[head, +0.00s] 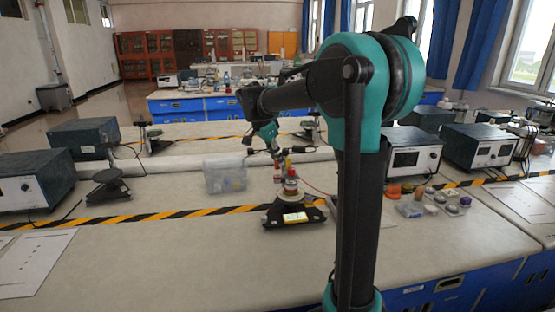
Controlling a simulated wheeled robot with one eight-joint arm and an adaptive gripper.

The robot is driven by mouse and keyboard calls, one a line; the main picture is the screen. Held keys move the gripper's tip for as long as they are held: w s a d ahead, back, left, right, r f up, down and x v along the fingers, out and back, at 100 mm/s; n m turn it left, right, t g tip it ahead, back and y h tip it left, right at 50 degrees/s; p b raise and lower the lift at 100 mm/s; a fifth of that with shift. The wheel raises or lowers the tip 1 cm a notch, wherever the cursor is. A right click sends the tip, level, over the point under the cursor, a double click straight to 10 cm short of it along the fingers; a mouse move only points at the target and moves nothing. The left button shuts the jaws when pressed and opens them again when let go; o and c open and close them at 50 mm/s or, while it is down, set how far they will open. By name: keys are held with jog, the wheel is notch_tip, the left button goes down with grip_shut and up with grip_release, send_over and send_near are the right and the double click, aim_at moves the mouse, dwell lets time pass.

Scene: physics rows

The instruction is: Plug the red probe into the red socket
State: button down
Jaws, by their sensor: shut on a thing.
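My gripper (279,154) is at the middle of the picture, low over the bench and pointing down. It is shut on a small, slim red piece, which seems to be the red probe (289,167). Just below stands a dark-based instrument (295,217) with a pale label and a round red-and-dark upper part (291,187). The red socket cannot be told apart from the other small red parts there. At this size I cannot tell whether the probe touches the instrument or hangs just above it. A thin red lead runs off to the right behind my arm.
A clear plastic box (226,177) stands left of the instrument. Small jars and bags (425,203) lie to the right beyond my arm. Grey meter boxes (35,180) stand at left and right.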

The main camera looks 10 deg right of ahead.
jog(key=shift+f, duration=1.65)
dwell(2.0)
jog(key=c, duration=1.2)
grip_release()
jog(key=shift+r, duration=3.8)
